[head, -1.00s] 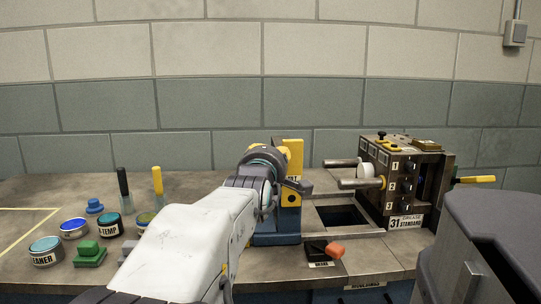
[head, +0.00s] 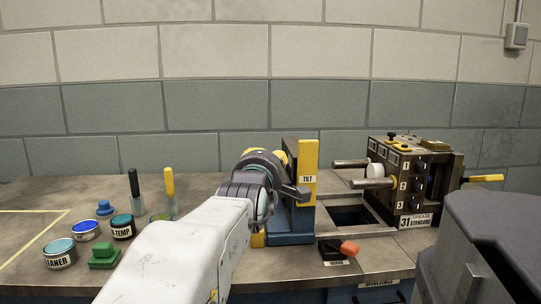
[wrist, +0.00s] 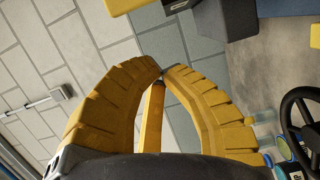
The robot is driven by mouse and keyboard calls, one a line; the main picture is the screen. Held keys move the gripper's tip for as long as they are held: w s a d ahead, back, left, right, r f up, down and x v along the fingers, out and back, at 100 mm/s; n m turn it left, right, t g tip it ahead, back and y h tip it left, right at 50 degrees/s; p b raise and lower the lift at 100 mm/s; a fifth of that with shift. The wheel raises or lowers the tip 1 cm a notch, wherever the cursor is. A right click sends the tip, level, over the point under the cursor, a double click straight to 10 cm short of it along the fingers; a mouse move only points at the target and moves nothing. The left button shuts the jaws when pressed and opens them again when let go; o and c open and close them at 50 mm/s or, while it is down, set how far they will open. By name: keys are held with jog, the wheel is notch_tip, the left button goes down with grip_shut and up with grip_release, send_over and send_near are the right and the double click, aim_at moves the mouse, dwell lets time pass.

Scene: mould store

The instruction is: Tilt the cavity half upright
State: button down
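A blue stand with an upright yellow plate marked TILT (head: 308,172) stands mid-bench. Right of it is a dark brown mould block (head: 408,185) with numbered faces, two rods pointing left and a "31 STANDARD" label. I cannot tell which part is the cavity half. My gripper (wrist: 163,69) shows in the wrist view as two curved yellow fingers whose tips meet. A thin yellow bar (wrist: 152,120) shows between them; I cannot tell what it belongs to.
A dark opening (head: 350,215) lies between stand and block. A black base with an orange knob (head: 349,248) sits at the front edge. Several jars, including a TEMP jar (head: 122,228), and a green block (head: 104,255) stand at left. A grey body (head: 490,240) fills the lower right.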

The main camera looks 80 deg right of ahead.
jog(key=a, duration=0.7)
jog(key=shift+s+p, duration=0.3)
jog(key=shift+p, duration=0.15)
jog(key=shift+a, duration=0.1)
